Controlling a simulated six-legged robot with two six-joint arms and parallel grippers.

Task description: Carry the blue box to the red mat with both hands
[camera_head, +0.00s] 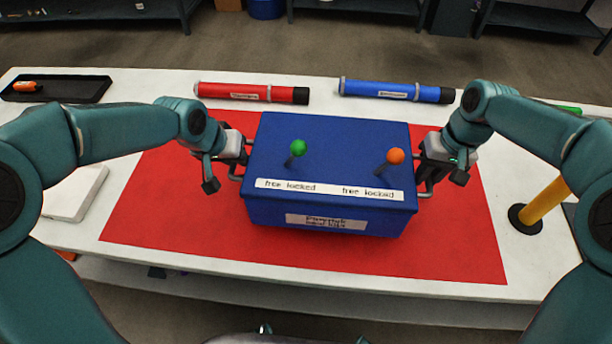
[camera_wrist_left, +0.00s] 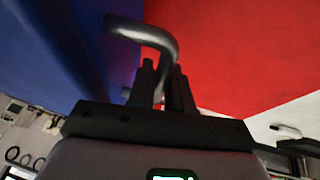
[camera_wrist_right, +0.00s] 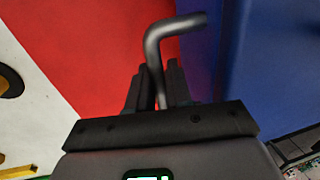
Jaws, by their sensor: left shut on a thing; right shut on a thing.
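The blue box (camera_head: 330,150) is over the middle of the red mat (camera_head: 150,205) in the head view. I cannot tell whether it touches the mat. A green-knobbed lever and an orange-knobbed lever stand on its lid, above "free locked" labels. My left gripper (camera_head: 239,160) is shut on the box's left handle, a grey bent bar that shows in the left wrist view (camera_wrist_left: 150,36). My right gripper (camera_head: 428,162) is shut on the right handle, which shows in the right wrist view (camera_wrist_right: 170,35). The mat beneath the box is hidden.
A red tube (camera_head: 240,92) and a blue tube (camera_head: 390,91) lie behind the mat on the white table (camera_head: 540,262). A black tray (camera_head: 80,90) is at the far left. A yellow post (camera_head: 545,200) on a black base stands right of the mat. A white slab (camera_head: 78,192) lies left.

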